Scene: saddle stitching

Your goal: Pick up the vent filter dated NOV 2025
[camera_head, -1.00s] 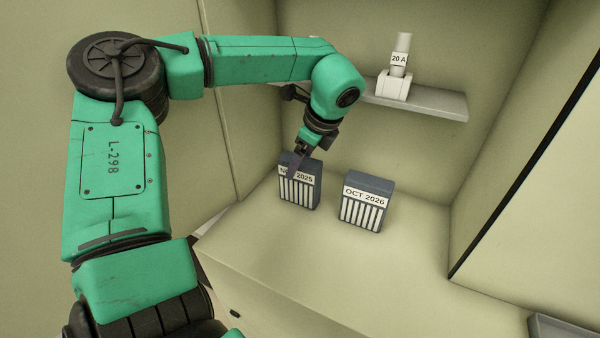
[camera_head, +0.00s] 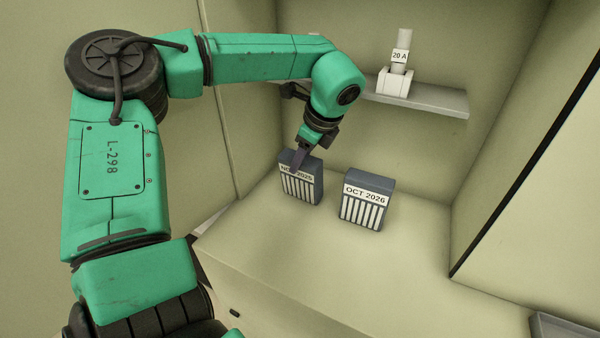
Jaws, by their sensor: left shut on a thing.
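The vent filter dated NOV 2025 (camera_head: 299,188) is a dark grey block with white slats and a partly covered date label. It is at the left of the cabinet's lower surface, tilted a little. My left gripper (camera_head: 300,163) comes down from above and is shut on the filter's top edge. A finger covers part of the label. I cannot tell for sure whether the filter's bottom is clear of the surface. A second vent filter, dated OCT 2026 (camera_head: 366,200), stands upright just to the right, apart from the first. My right gripper is not in view.
A grey shelf (camera_head: 440,103) on the back wall carries a white holder (camera_head: 394,84) with a cylinder labelled 20 A (camera_head: 402,55). The lower surface (camera_head: 330,255) is clear in front of the filters. A grey tray edge (camera_head: 565,325) shows at bottom right.

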